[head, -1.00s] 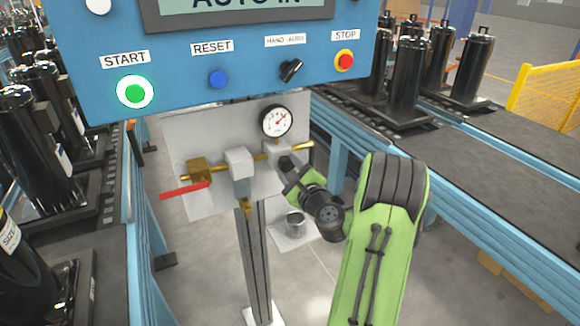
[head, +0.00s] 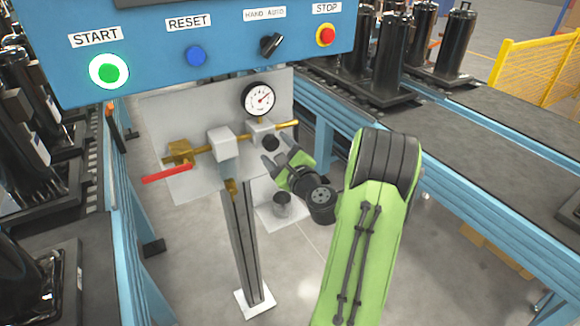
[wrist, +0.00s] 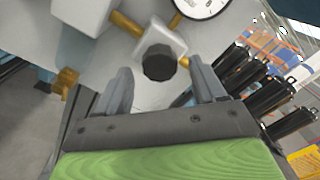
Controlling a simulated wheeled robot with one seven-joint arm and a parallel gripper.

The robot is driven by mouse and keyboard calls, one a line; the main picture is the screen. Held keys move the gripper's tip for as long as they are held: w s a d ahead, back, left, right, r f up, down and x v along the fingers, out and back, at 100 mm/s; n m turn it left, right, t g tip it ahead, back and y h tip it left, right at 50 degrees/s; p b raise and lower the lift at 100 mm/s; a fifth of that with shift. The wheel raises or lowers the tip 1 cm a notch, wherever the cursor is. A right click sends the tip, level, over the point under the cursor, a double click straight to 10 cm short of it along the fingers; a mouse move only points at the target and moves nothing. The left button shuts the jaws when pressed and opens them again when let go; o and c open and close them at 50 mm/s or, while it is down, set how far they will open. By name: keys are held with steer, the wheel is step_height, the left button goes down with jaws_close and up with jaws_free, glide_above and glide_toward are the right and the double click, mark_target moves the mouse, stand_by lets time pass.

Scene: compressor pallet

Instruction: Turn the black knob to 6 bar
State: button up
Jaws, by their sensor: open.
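The black knob (head: 270,143) sits on the front of a white regulator block (head: 263,131) on the brass pipe. It also shows in the wrist view (wrist: 159,63), ahead of my fingers and between them in the picture. My gripper (head: 277,158) is open and empty, just below and in front of the knob, apart from it. In the wrist view my two grey fingers (wrist: 163,88) are spread wide. The round pressure gauge (head: 260,99) is above the regulator. Its red needle points to the upper right; the numbers are too small to read.
The blue control panel (head: 225,55) hangs above. A grey post (head: 241,245) stands below. Conveyors with black compressors (head: 376,70) flank both sides.

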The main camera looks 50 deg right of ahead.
steer(key=b+v, duration=1)
steer(key=v, duration=0.3)
steer(key=shift+s+b, duration=0.35)
steer(key=shift+s, duration=0.05)
steer(key=shift+a+f, duration=0.1)
steer(key=shift+a, duration=0.1)
